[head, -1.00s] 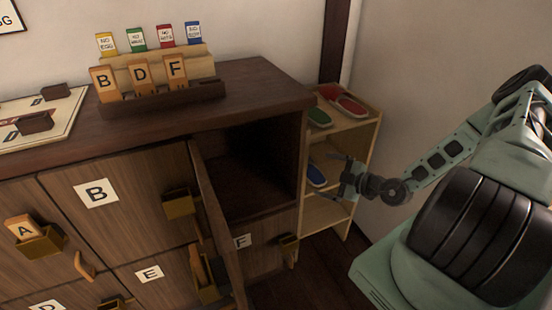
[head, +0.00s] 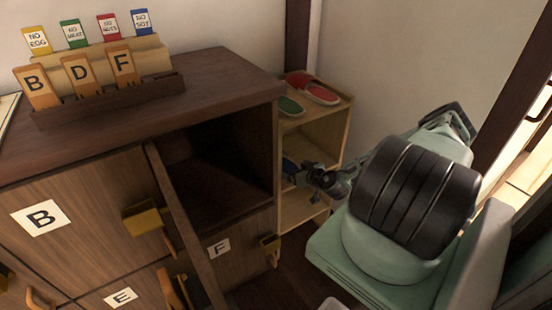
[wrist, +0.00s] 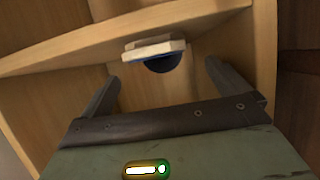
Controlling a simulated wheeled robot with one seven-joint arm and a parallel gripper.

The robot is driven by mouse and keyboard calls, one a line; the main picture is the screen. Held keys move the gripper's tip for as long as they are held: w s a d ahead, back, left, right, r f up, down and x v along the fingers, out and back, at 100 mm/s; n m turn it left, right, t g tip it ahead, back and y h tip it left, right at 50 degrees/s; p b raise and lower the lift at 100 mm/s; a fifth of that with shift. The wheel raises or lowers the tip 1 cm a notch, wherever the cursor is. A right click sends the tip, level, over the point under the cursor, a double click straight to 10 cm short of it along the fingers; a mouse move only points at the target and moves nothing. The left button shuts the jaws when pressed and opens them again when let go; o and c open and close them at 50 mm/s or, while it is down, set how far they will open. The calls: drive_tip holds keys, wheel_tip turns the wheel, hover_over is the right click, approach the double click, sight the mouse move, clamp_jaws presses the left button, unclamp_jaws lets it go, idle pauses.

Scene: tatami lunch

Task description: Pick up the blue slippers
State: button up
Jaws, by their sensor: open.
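A blue slipper (head: 289,167) shows in the head view on the middle level of the small wooden shelf, mostly hidden behind my gripper (head: 303,174). In the wrist view a slipper with a pale sole and dark blue upper (wrist: 163,63) lies at the shelf board, just ahead of my gripper (wrist: 162,72). The two fingers are spread apart, one on each side of it, with nothing held. I cannot tell whether a second blue slipper is there.
The light wooden shelf (head: 343,112) has red slippers (head: 318,93) and a green slipper (head: 290,106) on top. Left of it, the dark cabinet (head: 225,95) has an open door (head: 178,215). A white wall stands behind.

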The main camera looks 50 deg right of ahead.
sight(285, 164)
drive_tip(key=shift+b+x, duration=0.5)
drive_tip(key=shift+x, duration=3.05)
drive_tip(key=shift+c, duration=0.3)
drive_tip(key=shift+r, duration=0.1)
drive_tip(key=c, duration=1)
